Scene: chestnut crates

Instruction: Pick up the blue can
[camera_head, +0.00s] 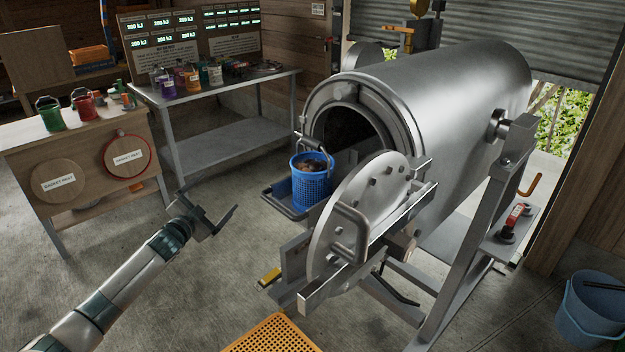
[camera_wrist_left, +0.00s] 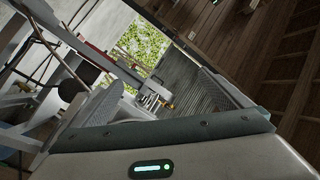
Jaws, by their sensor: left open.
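Several small labelled cans stand in a row on the metal table at the back left in the head view. A blue-looking can (camera_head: 215,74) is near the right end of that row, beside an orange one (camera_head: 193,81) and a purple one (camera_head: 167,86). My left gripper (camera_head: 222,212) is over the floor, well in front of and below this table, apart from the cans. In the left wrist view its two fingers (camera_wrist_left: 155,98) are spread with nothing between them; no can shows there. My right gripper is out of view.
A large metal drum (camera_head: 440,85) with an open round lid (camera_head: 350,215) stands right of my left gripper. A blue basket (camera_head: 311,188) with brown contents hangs at its mouth. A wooden bench (camera_head: 75,165) is at left. A blue bucket (camera_head: 592,315) stands at right.

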